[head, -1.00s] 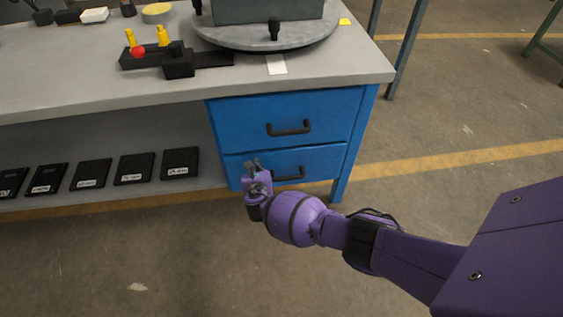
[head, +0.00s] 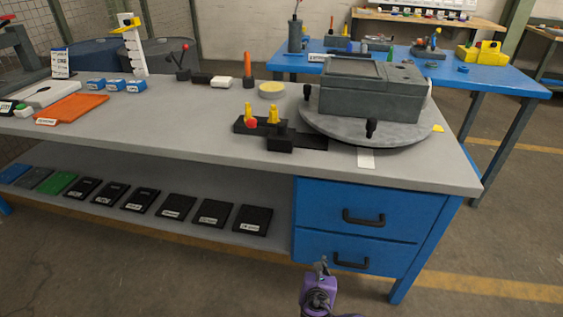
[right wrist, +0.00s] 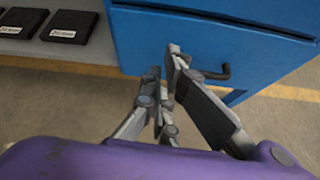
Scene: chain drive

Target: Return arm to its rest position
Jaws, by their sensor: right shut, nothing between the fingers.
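My right gripper (head: 321,268) is at the bottom of the head view, in front of the lower blue drawer (head: 318,252). Its purple wrist shows just below, and most of the arm is out of the picture. In the right wrist view the fingers (right wrist: 168,95) are shut with nothing between them. The drawer's black handle (right wrist: 212,74) appears just beyond the fingertips; I cannot tell from this view whether they touch. Both the upper drawer (head: 355,208) and the lower drawer look closed. My left gripper is not in view.
The grey workbench (head: 215,135) carries a round turntable (head: 330,130) with a grey housing (head: 365,92), a black fixture with yellow pegs (head: 262,124), and an orange mat (head: 72,109). Several black plates (head: 213,212) lie on the lower shelf. The floor at right is clear.

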